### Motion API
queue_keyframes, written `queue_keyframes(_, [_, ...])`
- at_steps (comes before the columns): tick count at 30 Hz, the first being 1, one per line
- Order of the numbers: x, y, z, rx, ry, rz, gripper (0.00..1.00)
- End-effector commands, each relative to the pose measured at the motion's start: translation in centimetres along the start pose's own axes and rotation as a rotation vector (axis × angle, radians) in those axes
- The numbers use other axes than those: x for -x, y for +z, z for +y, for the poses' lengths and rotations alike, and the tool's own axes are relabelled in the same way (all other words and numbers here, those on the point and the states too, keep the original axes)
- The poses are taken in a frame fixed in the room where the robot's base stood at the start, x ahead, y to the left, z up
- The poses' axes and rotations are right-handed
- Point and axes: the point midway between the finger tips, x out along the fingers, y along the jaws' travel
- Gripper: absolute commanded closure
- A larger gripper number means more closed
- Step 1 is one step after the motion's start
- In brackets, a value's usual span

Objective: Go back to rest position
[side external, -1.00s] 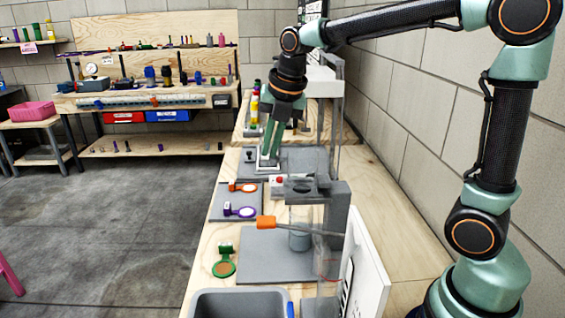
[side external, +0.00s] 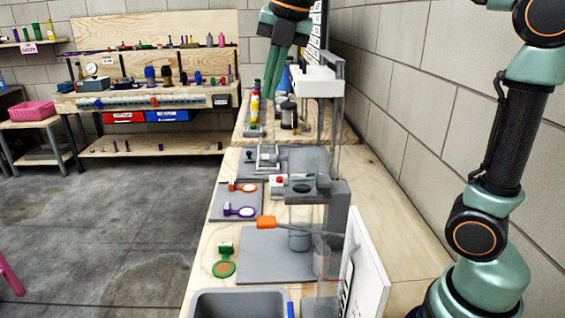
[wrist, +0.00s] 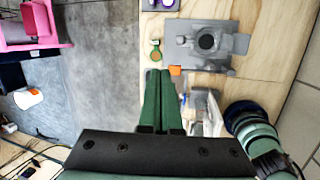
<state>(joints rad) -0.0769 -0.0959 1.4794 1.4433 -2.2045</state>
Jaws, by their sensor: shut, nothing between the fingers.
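My gripper (side external: 272,82) is raised above the bench near the top middle of the side view, fingers pointing down. Its green fingers are close together and hold nothing. In the wrist view the gripper (wrist: 161,75) shows from above, with the bench and floor below it. The upper part of the arm is cut off by the top of the side view.
The wooden bench (side external: 400,262) carries a grey fixture (side external: 333,215), an orange-handled tool (side external: 267,222), a green ring-ended piece (side external: 224,262), a grey mat (side external: 222,206) with orange and purple pieces, and a grey bin (side external: 240,302). A block wall stands right; open floor lies left.

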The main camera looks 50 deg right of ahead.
Motion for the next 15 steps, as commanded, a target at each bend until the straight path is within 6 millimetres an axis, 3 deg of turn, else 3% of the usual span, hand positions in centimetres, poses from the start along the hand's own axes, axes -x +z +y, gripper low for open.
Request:
queue_keyframes(5, [-0.8, -0.8, -1.9, -0.314, 0.021, -0.016, 1.00])
queue_keyframes(15, [-4.3, -3.4, -7.0, -1.150, 0.095, -0.023, 1.00])
